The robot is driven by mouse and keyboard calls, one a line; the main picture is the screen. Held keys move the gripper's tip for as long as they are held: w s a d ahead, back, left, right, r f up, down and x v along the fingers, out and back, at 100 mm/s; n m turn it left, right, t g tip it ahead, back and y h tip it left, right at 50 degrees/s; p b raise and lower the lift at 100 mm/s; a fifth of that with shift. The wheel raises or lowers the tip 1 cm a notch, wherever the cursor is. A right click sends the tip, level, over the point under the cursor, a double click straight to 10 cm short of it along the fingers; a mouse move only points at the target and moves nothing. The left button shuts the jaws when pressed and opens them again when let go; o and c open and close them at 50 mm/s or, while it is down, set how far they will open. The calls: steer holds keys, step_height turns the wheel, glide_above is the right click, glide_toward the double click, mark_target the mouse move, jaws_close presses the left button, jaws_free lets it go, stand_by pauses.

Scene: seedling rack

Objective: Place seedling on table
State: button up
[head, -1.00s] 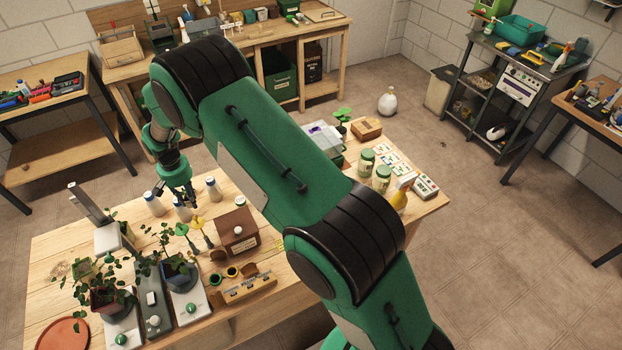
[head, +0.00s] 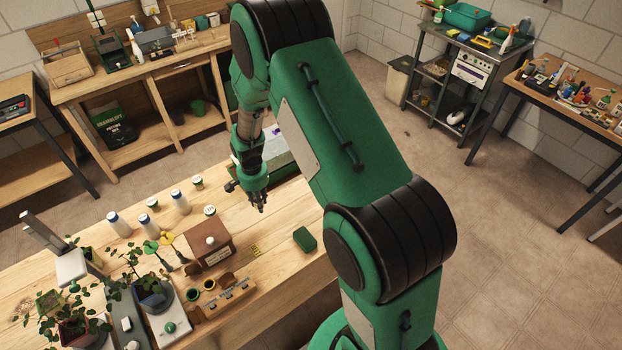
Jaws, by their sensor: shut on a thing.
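My gripper (head: 259,207) hangs from the arm above the bench (head: 285,207), fingers pointing down. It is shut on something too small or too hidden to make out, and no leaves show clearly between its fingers. A small green-leaved seedling-like stem (head: 151,248) and a yellow-leaved one (head: 166,240) stand left of the brown house-shaped box (head: 211,250), well left of my gripper. Leafy potted plants (head: 74,327) (head: 154,291) stand at the bench's left end. My arm hides much of the bench's right part.
White bottles (head: 120,224) (head: 149,226) (head: 180,202) and small lidded jars (head: 197,182) (head: 210,211) stand left of my gripper. A green block (head: 305,238) lies to its lower right. Bare wood shows between the jars and the green block. A second bench (head: 120,80) stands behind.

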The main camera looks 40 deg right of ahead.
steer(key=s+d+f+m, duration=0.1)
steer(key=s+d+m, duration=0.1)
steer(key=s+d, duration=0.2)
steer(key=s+d+f+m, duration=0.1)
steer(key=s+d+m, duration=0.1)
steer(key=s+d, duration=0.3)
steer(key=s+d+f+m+b, duration=0.1)
steer(key=s+d, duration=0.4)
steer(key=s, duration=0.6)
steer(key=shift+d+f+m, duration=0.1)
steer(key=shift+f+m, duration=0.05)
steer(key=shift+m, duration=0.55)
steer(key=shift+w, duration=0.1)
glide_above(313, 204)
steer(key=shift+f, duration=0.75)
steer(key=shift+f, duration=0.1)
steer(key=shift+f+b, duration=0.35)
steer(key=shift+f, duration=1.35)
steer(key=shift+f, duration=0.15)
steer(key=o, duration=0.9)
